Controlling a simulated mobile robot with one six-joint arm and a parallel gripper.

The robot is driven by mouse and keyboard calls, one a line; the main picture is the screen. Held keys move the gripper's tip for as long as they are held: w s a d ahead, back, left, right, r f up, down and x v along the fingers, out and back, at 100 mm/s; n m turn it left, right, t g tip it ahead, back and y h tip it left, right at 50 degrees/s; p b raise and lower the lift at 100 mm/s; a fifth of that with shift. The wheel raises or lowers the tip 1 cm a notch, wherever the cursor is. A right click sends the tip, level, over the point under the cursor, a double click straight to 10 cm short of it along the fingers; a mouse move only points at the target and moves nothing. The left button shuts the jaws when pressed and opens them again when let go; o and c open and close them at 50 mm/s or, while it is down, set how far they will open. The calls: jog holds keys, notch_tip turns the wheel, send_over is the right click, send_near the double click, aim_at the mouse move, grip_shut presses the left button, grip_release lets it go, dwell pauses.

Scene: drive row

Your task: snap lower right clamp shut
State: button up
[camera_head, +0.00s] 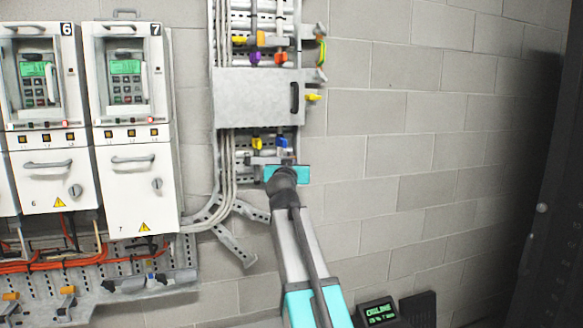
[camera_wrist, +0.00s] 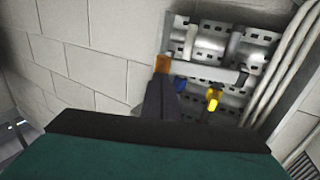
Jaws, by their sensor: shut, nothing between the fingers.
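In the head view, two clamps sit in the lower opening of the metal cable column: a yellow clamp (camera_head: 257,143) on the left and a blue clamp (camera_head: 282,142) on the right. My gripper (camera_head: 286,161) is just below the blue one. In the wrist view, the picture is turned about, with the blue clamp (camera_wrist: 180,83) left of the yellow clamp (camera_wrist: 213,98). My shut, empty gripper (camera_wrist: 162,66) shows as a dark finger with an orange tip, beside the blue clamp. It partly hides that clamp. I cannot tell whether the blue clamp's lever is open or whether my fingers touch it.
A grey cover (camera_head: 258,97) with a black handle spans the column above. Purple (camera_head: 256,58) and red (camera_head: 281,58) clamps sit higher. Grey cables run down the column's left side. White drive cabinets (camera_head: 130,130) stand at left. The block wall at right is clear.

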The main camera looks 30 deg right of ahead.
jog(key=o, duration=0.3)
jog(key=shift+s+d, duration=0.45)
jog(key=shift+d, duration=0.15)
jog(key=o, duration=0.4)
jog(key=shift+s+d+r, duration=0.1)
jog(key=shift+s, duration=0.05)
jog(key=shift+o, duration=1.1)
jog(key=shift+a, duration=0.25)
jog(key=shift+w+a, duration=0.15)
jog(key=shift+w, duration=0.15)
jog(key=shift+s+a, duration=0.1)
jog(key=shift+a, duration=0.05)
jog(key=b+v, duration=0.3)
jog(key=v, duration=1)
jog(key=shift+s, duration=0.2)
jog(key=shift+a, duration=0.1)
